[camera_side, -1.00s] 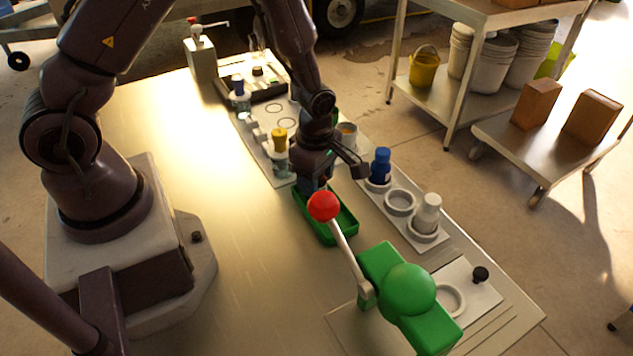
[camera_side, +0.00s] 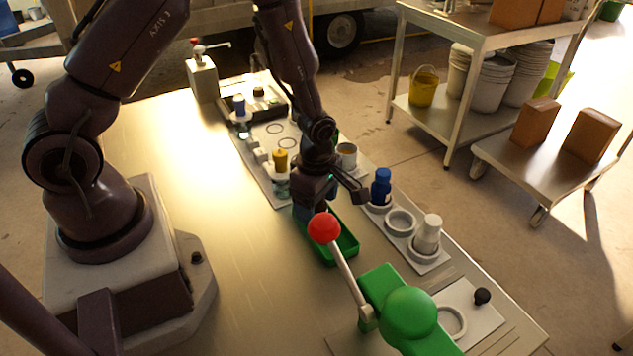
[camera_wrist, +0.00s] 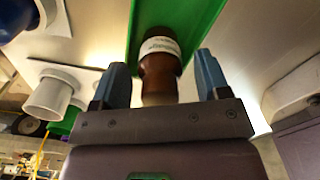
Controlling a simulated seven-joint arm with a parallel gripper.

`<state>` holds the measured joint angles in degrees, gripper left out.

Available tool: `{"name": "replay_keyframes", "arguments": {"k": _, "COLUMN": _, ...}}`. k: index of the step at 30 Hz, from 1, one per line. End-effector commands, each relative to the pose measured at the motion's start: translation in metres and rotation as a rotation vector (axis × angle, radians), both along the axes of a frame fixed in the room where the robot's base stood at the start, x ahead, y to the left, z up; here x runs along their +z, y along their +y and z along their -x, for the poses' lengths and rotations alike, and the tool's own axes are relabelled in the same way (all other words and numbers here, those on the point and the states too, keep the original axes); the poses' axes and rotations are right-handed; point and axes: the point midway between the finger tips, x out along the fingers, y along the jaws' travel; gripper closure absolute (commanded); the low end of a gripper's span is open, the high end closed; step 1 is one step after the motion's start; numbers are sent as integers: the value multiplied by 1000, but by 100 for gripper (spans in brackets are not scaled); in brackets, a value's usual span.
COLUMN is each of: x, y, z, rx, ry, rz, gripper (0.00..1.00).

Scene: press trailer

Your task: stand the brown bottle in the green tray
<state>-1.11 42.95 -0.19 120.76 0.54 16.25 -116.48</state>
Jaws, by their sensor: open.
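The green tray (camera_side: 347,248) lies on the metal table beside the red-knobbed lever; its green floor and wall also show in the wrist view (camera_wrist: 205,18). The brown bottle (camera_wrist: 160,70), with a white label and pale top, is between my gripper's two blue fingers in the wrist view. It looks upright over the tray, with its top toward my gripper; whether its base touches the floor is hard to tell. My gripper (camera_wrist: 160,78) is open, with gaps on both sides of the bottle. In the side view my gripper (camera_side: 318,196) is over the tray's far end and hides the bottle.
The green press with its red-knobbed lever (camera_side: 325,228) stands close in front. A rack holds a blue bottle (camera_side: 381,187) and a white bottle (camera_side: 428,234) to the right. A yellow-capped bottle (camera_side: 280,160) stands left of my gripper.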

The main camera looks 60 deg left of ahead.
Motion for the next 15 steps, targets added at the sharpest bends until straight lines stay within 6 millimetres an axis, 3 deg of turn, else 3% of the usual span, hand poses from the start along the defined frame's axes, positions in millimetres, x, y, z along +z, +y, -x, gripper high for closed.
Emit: {"name": "replay_keyframes", "arguments": {"k": 15, "x": 98, "y": 0, "z": -1, "rx": -1, "ry": -5, "rz": 1, "gripper": 31}}
